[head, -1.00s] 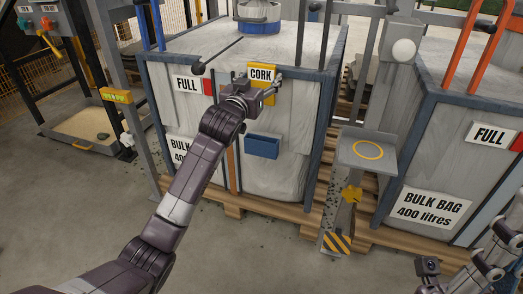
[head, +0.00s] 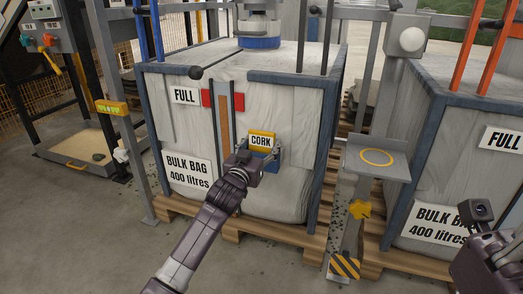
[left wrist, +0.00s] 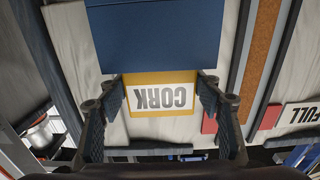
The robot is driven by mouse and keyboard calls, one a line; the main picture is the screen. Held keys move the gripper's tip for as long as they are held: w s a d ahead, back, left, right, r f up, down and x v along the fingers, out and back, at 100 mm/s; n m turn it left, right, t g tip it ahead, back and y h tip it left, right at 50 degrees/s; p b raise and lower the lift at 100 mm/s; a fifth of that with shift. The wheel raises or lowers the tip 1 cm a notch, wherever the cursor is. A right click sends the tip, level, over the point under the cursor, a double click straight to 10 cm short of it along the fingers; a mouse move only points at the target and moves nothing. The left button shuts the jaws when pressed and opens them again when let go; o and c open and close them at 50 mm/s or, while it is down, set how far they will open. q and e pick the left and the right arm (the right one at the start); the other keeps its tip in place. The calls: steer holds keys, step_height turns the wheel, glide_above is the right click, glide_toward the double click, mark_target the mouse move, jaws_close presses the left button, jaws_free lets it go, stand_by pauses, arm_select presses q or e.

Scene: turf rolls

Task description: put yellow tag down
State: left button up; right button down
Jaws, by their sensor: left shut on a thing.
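The yellow tag (head: 262,138), with a white CORK label, is upright at the front of the left bulk bag. My left gripper (head: 264,152) is shut on it, with one finger on each side. The tag also shows upside down between the fingers in the left wrist view (left wrist: 160,94). A blue pocket (left wrist: 152,35) on the bag front lies right at the tag's lower edge. I cannot tell how far the tag sits inside it. Part of my right gripper (head: 492,255) shows at the lower right, its fingers not clear.
A FULL sign (head: 185,96) and a brown strip between red blocks are left of the tag. A grey stand (head: 377,158) with a yellow ring is to the right. A second bulk bag (head: 440,170) stands further right.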

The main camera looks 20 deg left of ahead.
stand_by(0.3)
arm_select(q)
steer(key=o, duration=1.2)
steer(key=shift+f, duration=0.1)
steer(key=shift+c, duration=0.2)
